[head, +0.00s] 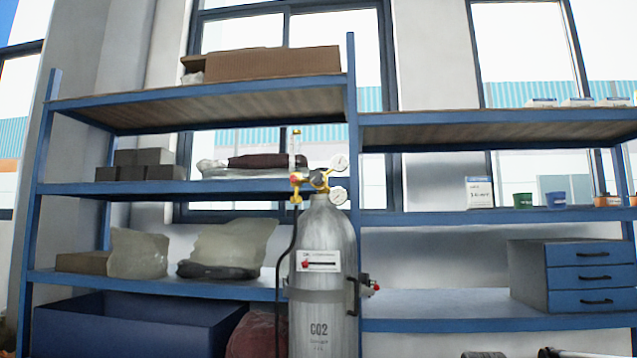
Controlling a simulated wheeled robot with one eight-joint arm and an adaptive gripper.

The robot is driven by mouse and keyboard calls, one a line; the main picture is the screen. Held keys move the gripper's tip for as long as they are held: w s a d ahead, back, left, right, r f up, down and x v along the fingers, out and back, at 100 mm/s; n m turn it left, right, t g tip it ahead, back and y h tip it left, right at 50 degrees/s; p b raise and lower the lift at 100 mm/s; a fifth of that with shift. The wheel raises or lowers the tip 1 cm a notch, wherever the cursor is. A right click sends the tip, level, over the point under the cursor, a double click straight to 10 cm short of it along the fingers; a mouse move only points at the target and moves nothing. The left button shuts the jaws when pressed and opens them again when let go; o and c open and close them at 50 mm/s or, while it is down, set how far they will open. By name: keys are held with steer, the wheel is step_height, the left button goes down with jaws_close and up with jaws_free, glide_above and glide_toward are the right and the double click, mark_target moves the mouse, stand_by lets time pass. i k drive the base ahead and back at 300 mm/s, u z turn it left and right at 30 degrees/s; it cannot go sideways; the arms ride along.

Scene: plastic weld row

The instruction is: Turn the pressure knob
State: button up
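A grey CO2 cylinder (321,265) stands upright in front of the shelving, near the middle of the head view. A brass regulator (300,182) sits on its top, with two round white gauges at its right, an upper gauge (339,162) and a lower gauge (338,196). A small dark round part between them and the brass body looks like the pressure knob (318,180). It is too small to read its setting. A clear upright flow tube (295,152) rises at the left. My gripper is not recognisable in this view; nothing touches the regulator.
Blue shelving (445,215) stands behind the cylinder. A dark hose (283,270) hangs at the cylinder's left. A blue bin (135,325) is at lower left, a drawer unit (590,278) at right. Small dark and grey parts, unclear, show at the bottom right edge. Space before the regulator looks clear.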

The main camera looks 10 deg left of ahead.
mark_target(316, 177)
steer(key=k, duration=0.5)
steer(key=u, duration=1.55)
steer(key=k, duration=1.05)
steer(key=z, duration=1.3)
steer(key=i, duration=1)
